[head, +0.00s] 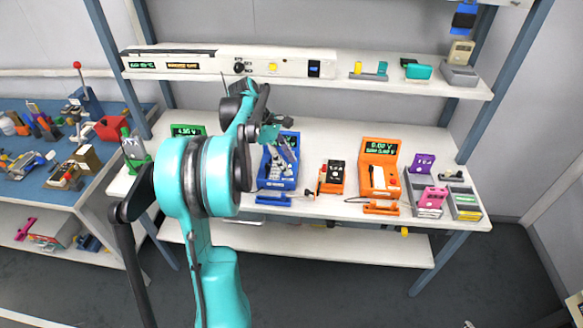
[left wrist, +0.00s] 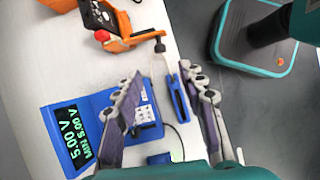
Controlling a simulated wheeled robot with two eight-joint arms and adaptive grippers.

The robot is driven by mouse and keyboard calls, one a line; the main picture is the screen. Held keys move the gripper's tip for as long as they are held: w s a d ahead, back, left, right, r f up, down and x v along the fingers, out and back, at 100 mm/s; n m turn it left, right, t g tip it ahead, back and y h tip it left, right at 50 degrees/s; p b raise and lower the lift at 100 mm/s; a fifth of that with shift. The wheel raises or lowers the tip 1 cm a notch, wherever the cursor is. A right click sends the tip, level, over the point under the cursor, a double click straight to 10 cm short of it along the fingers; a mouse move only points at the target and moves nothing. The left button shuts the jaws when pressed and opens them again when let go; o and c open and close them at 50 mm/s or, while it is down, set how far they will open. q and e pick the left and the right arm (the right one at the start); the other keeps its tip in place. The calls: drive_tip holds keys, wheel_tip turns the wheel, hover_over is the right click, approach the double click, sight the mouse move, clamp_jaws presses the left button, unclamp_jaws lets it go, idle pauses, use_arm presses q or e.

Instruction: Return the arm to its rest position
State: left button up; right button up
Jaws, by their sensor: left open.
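My left arm (head: 205,175), teal with black joints, reaches up from the bottom of the head view over the white workbench. Its gripper (head: 284,150) is in front of the blue tester (head: 280,180) and hides part of it. In the left wrist view the two grey fingers of the gripper (left wrist: 165,105) are spread apart. The blue tester (left wrist: 72,135) shows there with a lit display reading 5.00 V. A small blue clamp-like part (left wrist: 178,98) appears between the fingers; nothing is gripped. My right gripper is not in view.
An orange tester (head: 380,165), a black and orange device (head: 332,177) and grey trays (head: 466,205) stand right of the blue tester. A shelf (head: 420,80) runs above the bench. A blue-topped side table (head: 35,185) holds tools at the left.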

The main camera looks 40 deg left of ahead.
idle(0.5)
use_arm(q)
drive_tip(key=s+d+r+m+t+y, duration=0.1)
drive_tip(key=s+d+r+m+y, duration=0.15)
drive_tip(key=d+m, duration=0.4)
drive_tip(key=s+d+r+m+y, duration=0.1)
drive_tip(key=s+d+m, duration=0.25)
drive_tip(key=d, duration=0.65)
drive_tip(key=s+d+f+m+t+y, duration=0.1)
drive_tip(key=s+d+f+m+t, duration=0.3)
drive_tip(key=s+d+m, duration=0.5)
drive_tip(key=m, duration=0.4)
drive_tip(key=shift+y, duration=0.35)
